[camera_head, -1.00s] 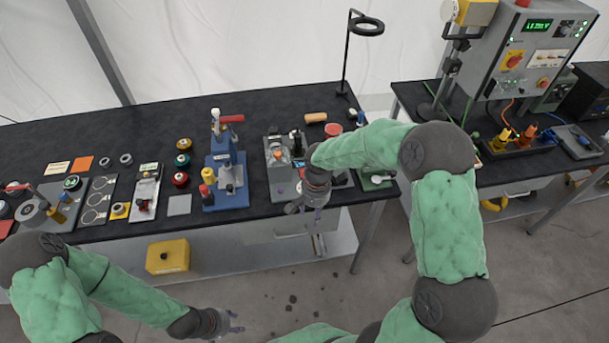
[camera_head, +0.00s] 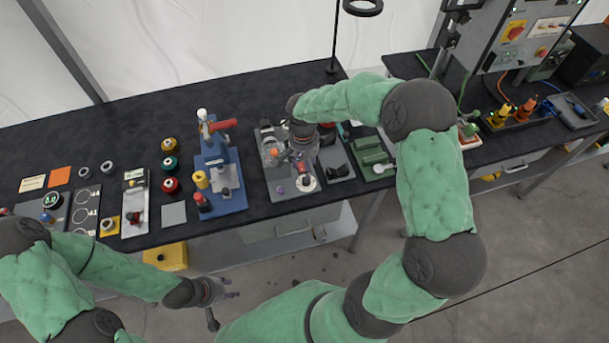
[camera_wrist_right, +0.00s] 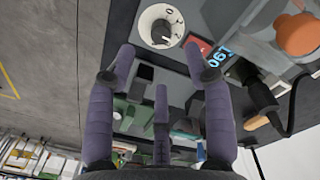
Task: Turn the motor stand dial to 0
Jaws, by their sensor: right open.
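The motor stand (camera_head: 267,167) is a grey plate with an orange-topped part, on the dark bench. Its white round dial (camera_head: 305,184) is at the front right of the plate. In the right wrist view the dial (camera_wrist_right: 161,26) shows a dark knob and printed numerals; its exact setting is hard to read. My right gripper (camera_head: 301,158) is above the stand, close to the dial; in the wrist view its purple fingers (camera_wrist_right: 161,62) are spread and empty, with the dial just beyond the fingertips. My left gripper (camera_head: 222,300) is open and empty in front of the bench.
A blue press (camera_head: 222,180) with a red handle stands left of the motor stand. A green block fixture (camera_head: 371,158) is to its right. A red panel and blue-lit display (camera_wrist_right: 217,63) sit beside the dial. A yellow box (camera_head: 166,256) is below the bench.

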